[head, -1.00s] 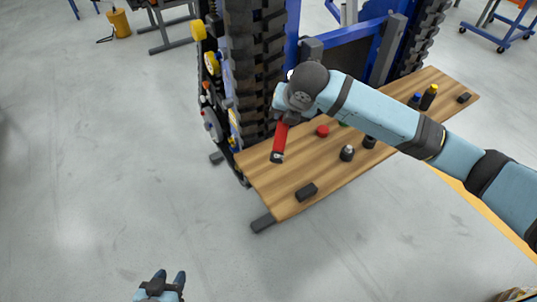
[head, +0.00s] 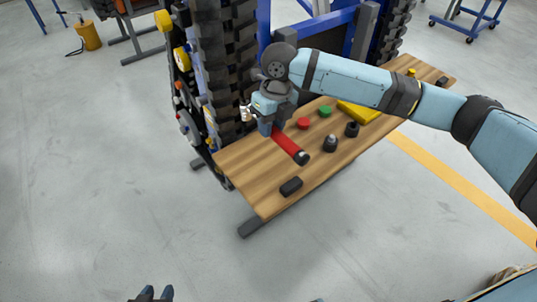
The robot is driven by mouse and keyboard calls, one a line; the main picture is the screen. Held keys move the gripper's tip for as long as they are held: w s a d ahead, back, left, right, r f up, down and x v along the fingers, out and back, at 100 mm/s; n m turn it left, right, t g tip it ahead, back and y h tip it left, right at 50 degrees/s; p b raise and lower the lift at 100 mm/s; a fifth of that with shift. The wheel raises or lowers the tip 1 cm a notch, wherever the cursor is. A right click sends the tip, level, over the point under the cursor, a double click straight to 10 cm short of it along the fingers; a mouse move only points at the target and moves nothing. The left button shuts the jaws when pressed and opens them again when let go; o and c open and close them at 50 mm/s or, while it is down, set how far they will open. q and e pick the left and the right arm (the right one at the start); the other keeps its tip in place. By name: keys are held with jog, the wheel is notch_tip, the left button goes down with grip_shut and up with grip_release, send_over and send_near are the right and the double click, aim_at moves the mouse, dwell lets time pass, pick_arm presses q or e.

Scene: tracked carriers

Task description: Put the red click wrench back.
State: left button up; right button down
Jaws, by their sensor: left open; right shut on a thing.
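The red click wrench (head: 286,142) has a red body and a dark end. It points down and to the right, over the front left part of the wooden bench top. My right gripper (head: 270,126) is shut on its upper left end. I cannot tell whether the wrench touches the wood. The part inside the jaws is hidden. My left gripper (head: 152,294) is open and empty at the bottom edge, far from the bench, with only its fingertips showing.
The wooden bench top (head: 240,166) holds a black block (head: 291,187), a red disc (head: 303,123), a green disc (head: 325,111), a dark knob-like piece (head: 330,144), a dark cup (head: 352,129) and a yellow tray (head: 358,112). A column of dark track links (head: 222,70) stands behind.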

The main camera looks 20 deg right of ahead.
notch_tip(320, 180, down, 11)
jog(key=shift+f+b, duration=0.1)
jog(key=shift+b, duration=0.3)
jog(key=c, duration=0.8)
grip_release()
jog(key=r, duration=0.4)
jog(key=d+r, duration=0.1)
jog(key=r, duration=0.3)
jog(key=r+p, duration=0.1)
jog(key=r, duration=0.3)
jog(key=shift+w+d, duration=0.2)
jog(key=shift+w, duration=0.05)
